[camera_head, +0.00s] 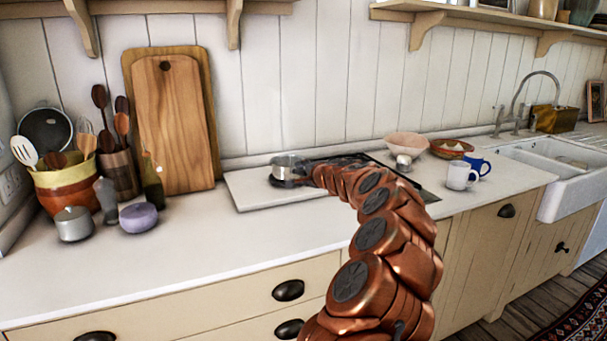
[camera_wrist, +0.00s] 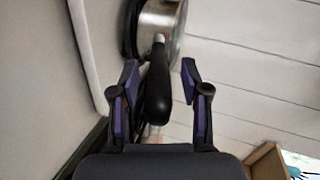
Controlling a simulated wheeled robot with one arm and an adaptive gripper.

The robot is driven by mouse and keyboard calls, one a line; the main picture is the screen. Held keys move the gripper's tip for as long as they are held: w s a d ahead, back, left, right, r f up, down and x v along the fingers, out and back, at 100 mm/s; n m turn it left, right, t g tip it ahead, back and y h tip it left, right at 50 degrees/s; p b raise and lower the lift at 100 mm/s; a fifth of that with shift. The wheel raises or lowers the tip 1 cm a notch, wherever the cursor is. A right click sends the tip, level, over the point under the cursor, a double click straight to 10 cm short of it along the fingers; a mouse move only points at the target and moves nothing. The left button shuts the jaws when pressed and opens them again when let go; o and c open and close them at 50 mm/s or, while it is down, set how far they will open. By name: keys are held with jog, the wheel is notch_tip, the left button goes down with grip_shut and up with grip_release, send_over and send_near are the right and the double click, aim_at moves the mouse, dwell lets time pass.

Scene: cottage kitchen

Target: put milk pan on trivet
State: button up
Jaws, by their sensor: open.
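The milk pan (camera_head: 286,163) is a small steel pan at the back of the counter, left of my arm's end in the head view. In the wrist view its steel body (camera_wrist: 172,22) is at the top, and its black handle (camera_wrist: 158,88) points toward me. My gripper (camera_wrist: 160,76) is open, with one purple-padded finger on each side of the handle and visible gaps between. A dark rim (camera_wrist: 128,28) shows beside the pan; it may be the trivet, but I cannot tell. My arm covers much of that area in the head view.
A white board (camera_head: 250,195) and a dark hob edge (camera_head: 428,196) lie around my arm. A pink bowl (camera_head: 405,146), a white mug (camera_head: 460,177) and a blue mug (camera_head: 481,165) stand right. A utensil crock (camera_head: 68,182) and a metal pot (camera_head: 74,225) stand left. The front left counter is clear.

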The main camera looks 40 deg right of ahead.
jog(key=shift+s+a+r, duration=0.1)
jog(key=shift+s+r, duration=0.05)
jog(key=shift+s, duration=0.35)
jog(key=b+v, duration=0.1)
jog(key=v, duration=1)
jog(key=shift+a, duration=0.1)
